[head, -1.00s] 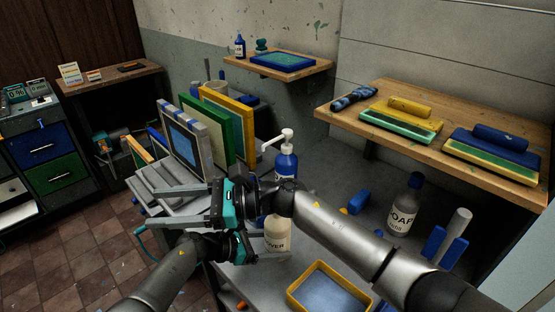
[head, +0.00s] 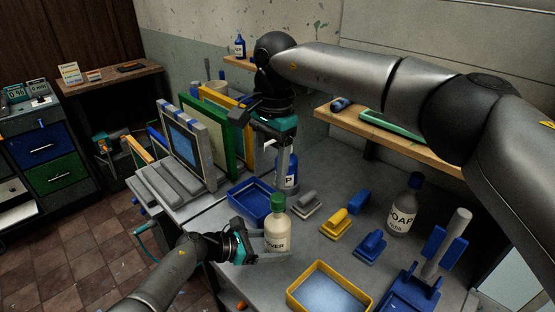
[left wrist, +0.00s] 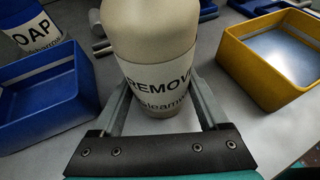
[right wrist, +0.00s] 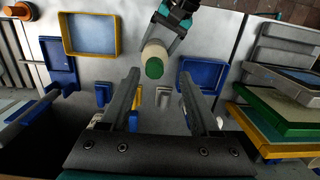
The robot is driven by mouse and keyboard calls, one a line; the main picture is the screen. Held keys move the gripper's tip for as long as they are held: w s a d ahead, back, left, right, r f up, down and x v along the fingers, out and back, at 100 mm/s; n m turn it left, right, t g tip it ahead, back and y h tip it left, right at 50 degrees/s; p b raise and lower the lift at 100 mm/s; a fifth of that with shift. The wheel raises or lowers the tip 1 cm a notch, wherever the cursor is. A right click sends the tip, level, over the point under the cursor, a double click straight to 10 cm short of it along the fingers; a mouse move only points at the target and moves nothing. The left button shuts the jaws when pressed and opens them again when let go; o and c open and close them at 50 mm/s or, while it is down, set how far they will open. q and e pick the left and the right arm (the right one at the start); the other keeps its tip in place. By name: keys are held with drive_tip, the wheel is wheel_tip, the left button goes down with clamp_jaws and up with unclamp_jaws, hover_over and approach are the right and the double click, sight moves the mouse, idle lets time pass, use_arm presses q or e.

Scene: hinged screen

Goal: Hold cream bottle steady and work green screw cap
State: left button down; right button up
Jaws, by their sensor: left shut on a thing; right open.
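The cream bottle (head: 277,234) stands upright on the grey bench, its label partly readable as "REMOV" in the left wrist view (left wrist: 155,50). The green screw cap (head: 278,201) sits on its top; it also shows from above in the right wrist view (right wrist: 155,68). My left gripper (head: 264,254) is shut on the bottle's lower body, one finger on each side. My right gripper (right wrist: 158,72) is open and empty, raised above the bottle, with the cap seen between its fingers. In the head view the right fingers are partly hidden.
A blue tray (head: 246,212) stands behind the bottle and a yellow tray (head: 292,296) in front right. Upright frames (head: 222,150) stand at the left. A blue pump bottle (head: 287,170) is behind.

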sight(277, 197)
drive_tip(key=shift+w+d+r+h, duration=0.4)
drive_tip(key=shift+d+r, duration=0.05)
drive_tip(key=shift+d, duration=0.3)
drive_tip(key=shift+f, duration=0.25)
wheel_tip(277, 197, down, 8)
drive_tip(key=shift+f, duration=0.15)
clamp_jaws()
drive_tip(key=n, duration=0.4)
drive_tip(key=shift+n, duration=0.4)
drive_tip(key=n, duration=0.3)
drive_tip(key=shift+n, duration=0.3)
drive_tip(key=n, duration=0.3)
drive_tip(key=shift+n, duration=0.3)
drive_tip(key=n, duration=0.4)
unclamp_jaws()
